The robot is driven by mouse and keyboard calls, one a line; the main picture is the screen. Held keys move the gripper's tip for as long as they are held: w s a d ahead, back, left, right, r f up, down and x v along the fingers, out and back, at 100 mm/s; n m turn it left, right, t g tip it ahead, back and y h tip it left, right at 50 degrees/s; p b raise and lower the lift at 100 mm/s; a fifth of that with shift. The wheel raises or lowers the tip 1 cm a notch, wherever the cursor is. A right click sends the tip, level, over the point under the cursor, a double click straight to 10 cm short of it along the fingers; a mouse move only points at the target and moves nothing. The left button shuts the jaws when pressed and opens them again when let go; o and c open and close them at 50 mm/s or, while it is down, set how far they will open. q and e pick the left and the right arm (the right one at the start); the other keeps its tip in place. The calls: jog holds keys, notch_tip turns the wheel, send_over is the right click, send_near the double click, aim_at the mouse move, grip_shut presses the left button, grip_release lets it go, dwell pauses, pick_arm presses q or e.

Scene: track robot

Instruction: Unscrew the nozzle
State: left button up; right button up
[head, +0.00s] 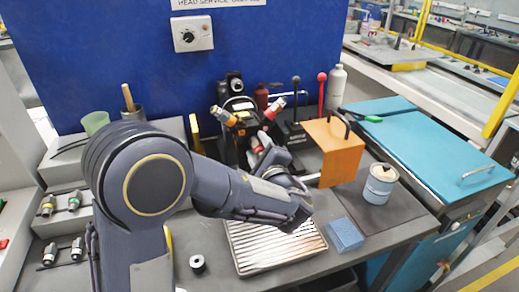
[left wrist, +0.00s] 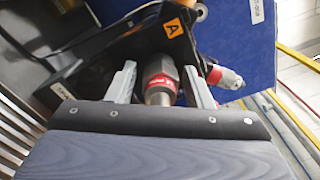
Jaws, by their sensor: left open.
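A nozzle (left wrist: 160,84) with a grey metal tip and a red band sits on the black device (left wrist: 110,45), which carries an orange label marked A. My left gripper (left wrist: 160,92) is open, with one finger on each side of the nozzle. A gap shows at both sides, and I see no firm grip. In the head view the device (head: 238,125) stands against the blue panel, and my left gripper (head: 268,160) is in front of it, partly covering it. A second red-banded fitting (left wrist: 225,76) sticks out to the right. My right gripper is not in view.
An orange box (head: 337,153) and a white can (head: 380,184) stand to the right of the gripper. A ribbed metal tray (head: 265,250) and a blue sponge (head: 345,234) lie in front. Levers (head: 322,95) and bottles stand behind.

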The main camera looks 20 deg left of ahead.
pick_arm(q)
jog(key=shift+s+d, duration=0.1)
jog(key=shift+s, duration=0.05)
jog(key=shift+s+d+b, duration=0.35)
jog(key=shift+s+d, duration=0.05)
jog(key=shift+s, duration=0.2)
dwell(0.3)
jog(key=shift+b, duration=0.35)
